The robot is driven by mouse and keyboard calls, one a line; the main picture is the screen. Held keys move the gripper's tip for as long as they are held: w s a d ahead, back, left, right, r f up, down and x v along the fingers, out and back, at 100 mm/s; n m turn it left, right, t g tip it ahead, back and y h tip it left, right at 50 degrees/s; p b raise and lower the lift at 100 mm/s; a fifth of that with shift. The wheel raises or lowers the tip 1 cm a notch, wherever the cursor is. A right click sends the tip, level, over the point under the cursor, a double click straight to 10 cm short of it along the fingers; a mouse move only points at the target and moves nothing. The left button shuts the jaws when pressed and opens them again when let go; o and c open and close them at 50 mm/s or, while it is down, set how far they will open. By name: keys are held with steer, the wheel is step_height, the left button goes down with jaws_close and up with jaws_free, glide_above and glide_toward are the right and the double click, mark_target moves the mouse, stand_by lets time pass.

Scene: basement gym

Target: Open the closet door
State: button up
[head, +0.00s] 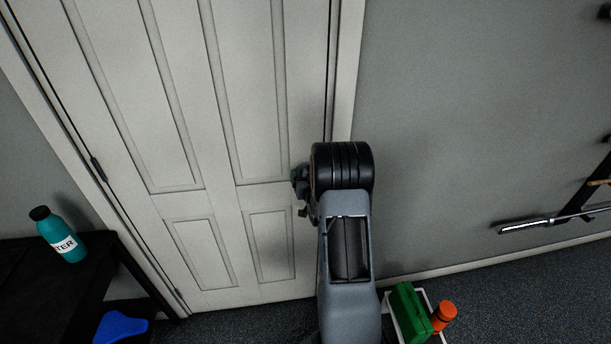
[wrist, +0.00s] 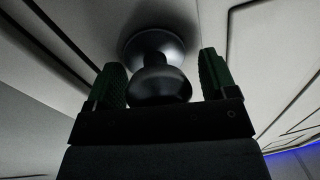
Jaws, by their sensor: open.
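The white panelled closet door (head: 185,90) stands shut in its frame, with hinges on its left edge in the head view. My gripper (head: 300,188) is at the door's right edge, and my arm hides the knob there. In the wrist view, the round dark metal door knob (wrist: 158,82) sits between the two green-padded fingers of my gripper (wrist: 160,68). The fingers are open, one on each side of the knob, with visible gaps on both sides. The door panel (wrist: 85,30) is behind the knob.
A black bench (head: 60,275) at the left holds a teal water bottle (head: 59,236). A blue object (head: 121,327) is low beside it. A barbell (head: 550,222) is along the right wall.

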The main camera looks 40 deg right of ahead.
steer(key=shift+c, duration=0.3)
steer(key=c, duration=1.2)
steer(key=shift+a+f, duration=0.1)
steer(key=shift+a, duration=0.05)
